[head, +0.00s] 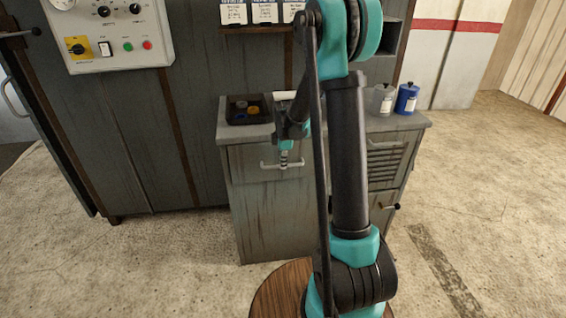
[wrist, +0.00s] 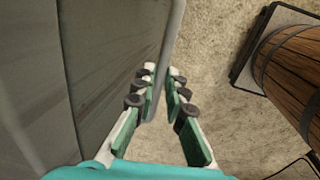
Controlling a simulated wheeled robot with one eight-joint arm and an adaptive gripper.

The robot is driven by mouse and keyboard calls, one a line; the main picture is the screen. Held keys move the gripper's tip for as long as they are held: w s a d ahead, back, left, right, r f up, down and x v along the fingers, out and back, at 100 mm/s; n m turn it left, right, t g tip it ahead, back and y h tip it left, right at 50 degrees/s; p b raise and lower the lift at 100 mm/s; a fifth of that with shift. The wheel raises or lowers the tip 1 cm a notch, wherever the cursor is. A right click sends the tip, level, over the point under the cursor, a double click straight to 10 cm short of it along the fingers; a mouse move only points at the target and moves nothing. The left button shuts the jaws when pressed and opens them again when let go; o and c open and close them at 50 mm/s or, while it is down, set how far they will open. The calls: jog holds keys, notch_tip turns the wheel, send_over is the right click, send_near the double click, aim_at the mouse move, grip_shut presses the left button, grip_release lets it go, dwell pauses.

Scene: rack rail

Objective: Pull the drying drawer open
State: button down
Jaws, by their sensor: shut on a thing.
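A weathered grey cabinet has a drawer front (head: 247,160) at its upper left with a pale horizontal bar handle (head: 270,166). The drawer front looks flush with the cabinet. My gripper (head: 285,160) points down in front of this drawer and is shut on the handle near its middle. In the wrist view my gripper (wrist: 163,85) has its two fingers close together around a narrow grey edge, beside the grey surface on the left. The exact contact is hidden between the fingers.
A black tray (head: 236,116) with small parts, a grey canister (head: 383,100) and a blue canister (head: 407,98) stand on the cabinet top. A louvred panel (head: 387,163) is at right. A wooden barrel (wrist: 295,70) stands on the floor. The floor before the cabinet looks clear.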

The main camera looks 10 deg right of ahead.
jog(key=shift+s, duration=0.15)
jog(key=s, duration=2.6)
jog(key=c, duration=1.6)
grip_release()
jog(key=shift+s+r, duration=0.4)
jog(key=shift+r, duration=1.55)
jog(key=shift+s+r, duration=0.35)
jog(key=shift+r, duration=1.65)
jog(key=shift+s+r, duration=0.4)
jog(key=shift+r, duration=1.55)
